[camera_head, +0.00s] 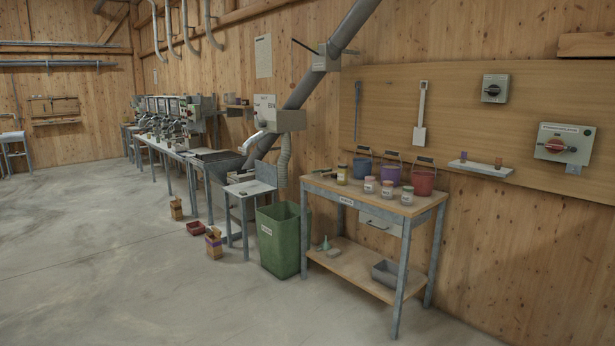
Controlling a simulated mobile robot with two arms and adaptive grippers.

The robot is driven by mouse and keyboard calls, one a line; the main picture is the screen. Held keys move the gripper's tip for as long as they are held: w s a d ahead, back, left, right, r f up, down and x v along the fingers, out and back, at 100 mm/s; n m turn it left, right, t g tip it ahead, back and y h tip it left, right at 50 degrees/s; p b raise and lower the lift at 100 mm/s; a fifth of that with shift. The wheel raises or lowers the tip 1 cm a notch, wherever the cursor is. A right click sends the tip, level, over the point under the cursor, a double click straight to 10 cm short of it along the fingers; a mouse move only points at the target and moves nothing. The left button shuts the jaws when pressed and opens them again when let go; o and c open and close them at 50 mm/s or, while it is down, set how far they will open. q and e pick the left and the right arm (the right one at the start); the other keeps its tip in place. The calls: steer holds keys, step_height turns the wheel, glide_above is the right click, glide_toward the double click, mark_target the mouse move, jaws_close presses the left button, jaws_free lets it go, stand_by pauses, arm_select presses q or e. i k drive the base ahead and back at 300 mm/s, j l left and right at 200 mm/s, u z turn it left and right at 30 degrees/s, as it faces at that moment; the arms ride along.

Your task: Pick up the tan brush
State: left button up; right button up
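I cannot make out a tan brush for certain in the head view. A small dark item with a brownish part (325,171) lies at the left end of the wooden workbench (387,202), too small to identify. Neither of my grippers is in view.
The bench carries jars (388,189) and blue, purple and red buckets (424,181). A green bin (280,240) stands left of it. Tools hang on a wall board (450,105) above a small shelf (480,168). Boxes (214,243) stand on the floor; the left foreground floor is clear.

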mark_target(333, 174)
steer(key=i+z, duration=0.2)
steer(key=i, duration=1.8)
